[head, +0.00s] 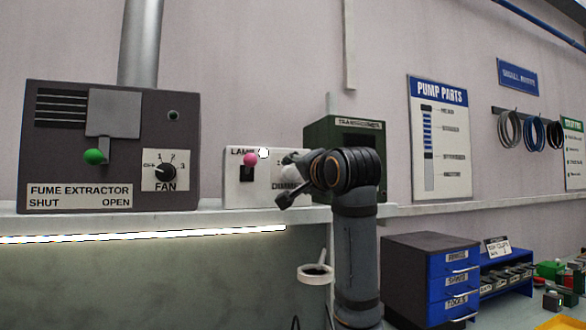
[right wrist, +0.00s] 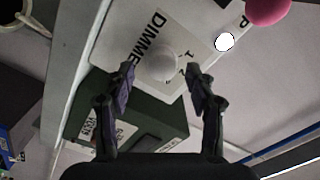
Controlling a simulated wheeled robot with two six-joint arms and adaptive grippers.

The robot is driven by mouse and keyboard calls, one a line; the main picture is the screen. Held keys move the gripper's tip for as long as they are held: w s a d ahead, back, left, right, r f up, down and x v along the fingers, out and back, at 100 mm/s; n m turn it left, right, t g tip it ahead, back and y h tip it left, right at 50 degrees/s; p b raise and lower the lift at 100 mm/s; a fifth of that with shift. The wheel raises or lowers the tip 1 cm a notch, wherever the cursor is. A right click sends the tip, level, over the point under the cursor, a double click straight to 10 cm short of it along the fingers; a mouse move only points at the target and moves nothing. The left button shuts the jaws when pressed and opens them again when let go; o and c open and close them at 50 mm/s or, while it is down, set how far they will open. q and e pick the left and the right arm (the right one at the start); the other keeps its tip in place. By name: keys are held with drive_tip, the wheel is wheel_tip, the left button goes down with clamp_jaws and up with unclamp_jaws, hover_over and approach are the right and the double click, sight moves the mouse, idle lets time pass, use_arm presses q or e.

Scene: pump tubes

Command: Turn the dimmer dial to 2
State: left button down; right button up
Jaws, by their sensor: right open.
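The dimmer dial is a pale round knob (right wrist: 158,66) on a white panel (right wrist: 190,22) lettered DIMMER, which also carries the lamp switch. In the head view, the pale knob (head: 291,173) is partly covered by my right gripper (head: 287,181). In the right wrist view, my right gripper (right wrist: 160,75) is open, with one finger to each side of the knob. I cannot tell whether the fingers touch it. Small scale marks show beside the knob, one of them a 1, but its setting cannot be read. My left gripper is not in view.
The panel's pink lamp lever (head: 250,159) and white lamp (head: 263,153) are left of the dial. A green transformer box (head: 318,131) stands close on its right. A fume extractor (head: 110,130) with a green lever and fan dial stands further left on the shelf (head: 210,216).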

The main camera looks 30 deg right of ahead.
sight(291, 173)
drive_tip(key=shift+r+p+x, duration=0.2)
drive_tip(key=shift+p+x, duration=0.1)
drive_tip(key=shift+x, duration=0.7)
drive_tip(key=shift+w, duration=0.1)
drive_tip(key=shift+w+f, duration=0.1)
drive_tip(key=shift+w, duration=0.05)
drive_tip(key=c, duration=0.7)
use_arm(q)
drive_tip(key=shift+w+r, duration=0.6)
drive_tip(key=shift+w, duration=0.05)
use_arm(e)
drive_tip(key=c, duration=0.5)
